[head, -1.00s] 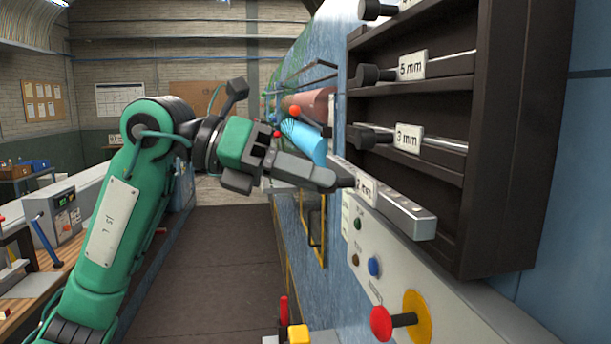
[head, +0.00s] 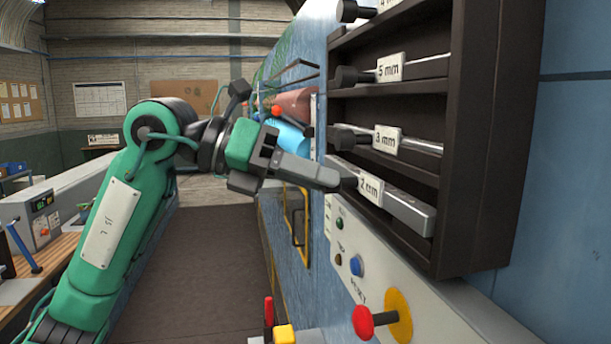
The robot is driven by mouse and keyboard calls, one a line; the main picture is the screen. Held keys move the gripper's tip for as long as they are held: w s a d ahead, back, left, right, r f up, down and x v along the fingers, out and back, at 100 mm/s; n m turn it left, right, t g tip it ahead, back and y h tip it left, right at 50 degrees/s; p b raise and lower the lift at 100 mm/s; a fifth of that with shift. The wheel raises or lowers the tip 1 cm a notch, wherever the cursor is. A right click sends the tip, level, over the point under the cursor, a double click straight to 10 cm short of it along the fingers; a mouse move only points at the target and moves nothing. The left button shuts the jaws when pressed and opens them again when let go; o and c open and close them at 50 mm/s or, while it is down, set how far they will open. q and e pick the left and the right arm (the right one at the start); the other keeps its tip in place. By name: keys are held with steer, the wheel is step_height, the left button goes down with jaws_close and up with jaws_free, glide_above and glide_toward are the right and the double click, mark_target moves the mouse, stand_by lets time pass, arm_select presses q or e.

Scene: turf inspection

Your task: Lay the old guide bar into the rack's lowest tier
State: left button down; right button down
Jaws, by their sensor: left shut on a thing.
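The old guide bar, a grey metal bar with a white "2 mm" tag (head: 407,210), extends right from my left gripper (head: 335,181). The dark brown rack (head: 470,150) stands at the right with several tiers. The bar lines up with the lowest tier, its right end close to the rack's side wall. I cannot tell whether it rests on the tier floor or hovers just above it. My right gripper is out of view.
Bars tagged "3 mm" (head: 388,139) and "5 mm" (head: 390,69) lie in the tiers above. Below the rack is a grey panel with a blue button (head: 356,266) and a red knob (head: 362,322). A dark aisle floor (head: 210,270) is clear.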

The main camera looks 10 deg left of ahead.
arm_select(q)
steer(key=shift+w+d, duration=0.25)
steer(key=shift+d, duration=0.35)
steer(key=shift+w+d, duration=0.1)
steer(key=shift+d, duration=0.1)
steer(key=shift+f, duration=0.3)
stand_by(0.4)
steer(key=shift+f+b, duration=0.75)
steer(key=shift+b, duration=0.1)
steer(key=c, duration=1.1)
jaws_free()
steer(key=shift+c, duration=0.2)
